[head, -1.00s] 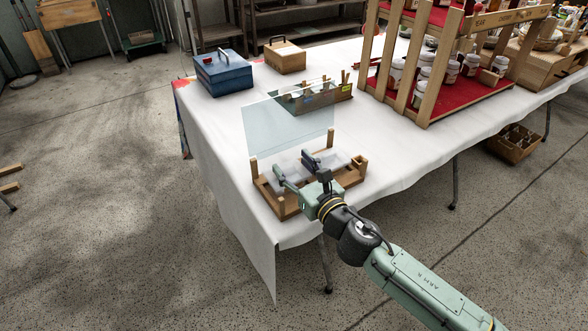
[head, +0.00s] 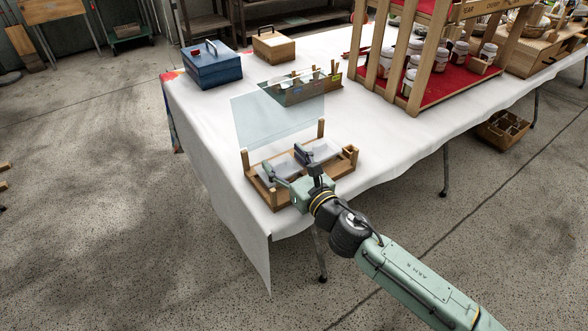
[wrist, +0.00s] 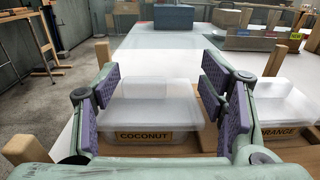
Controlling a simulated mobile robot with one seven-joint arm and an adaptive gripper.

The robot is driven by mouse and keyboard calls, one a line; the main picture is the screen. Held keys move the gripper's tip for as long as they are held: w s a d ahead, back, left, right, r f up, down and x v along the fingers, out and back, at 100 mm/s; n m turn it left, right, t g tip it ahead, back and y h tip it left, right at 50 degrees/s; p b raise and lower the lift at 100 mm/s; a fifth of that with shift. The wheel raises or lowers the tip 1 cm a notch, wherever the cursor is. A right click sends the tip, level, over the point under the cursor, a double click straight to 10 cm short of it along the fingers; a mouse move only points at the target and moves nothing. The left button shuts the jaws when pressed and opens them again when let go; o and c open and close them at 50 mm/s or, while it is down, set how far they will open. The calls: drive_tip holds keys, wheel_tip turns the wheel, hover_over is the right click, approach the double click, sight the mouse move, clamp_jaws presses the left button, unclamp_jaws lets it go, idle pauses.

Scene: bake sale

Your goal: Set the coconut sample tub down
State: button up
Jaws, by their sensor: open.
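The coconut sample tub (wrist: 152,108) is a clear, frosted box with an orange COCONUT label facing me in the wrist view. It appears to rest level in the left part of a low wooden rack; its underside is hidden. In the head view the tub (head: 282,169) is partly covered by my gripper (head: 286,163). In the wrist view my gripper (wrist: 160,88) is open, with one purple-padded finger on each side of the tub. Gaps show beside the tub's upper part; contact lower down is hard to tell.
An orange-labelled tub (wrist: 285,108) stands just right of my right finger. The wooden rack (head: 345,163) has short corner posts and a clear upright panel (head: 275,122) behind it. A divided wooden caddy (head: 310,92) and a blue box (head: 212,67) stand farther back.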

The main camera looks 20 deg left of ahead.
drive_tip(key=b+v, duration=0.5)
drive_tip(key=v, duration=0.7)
drive_tip(key=shift+r, duration=0.1)
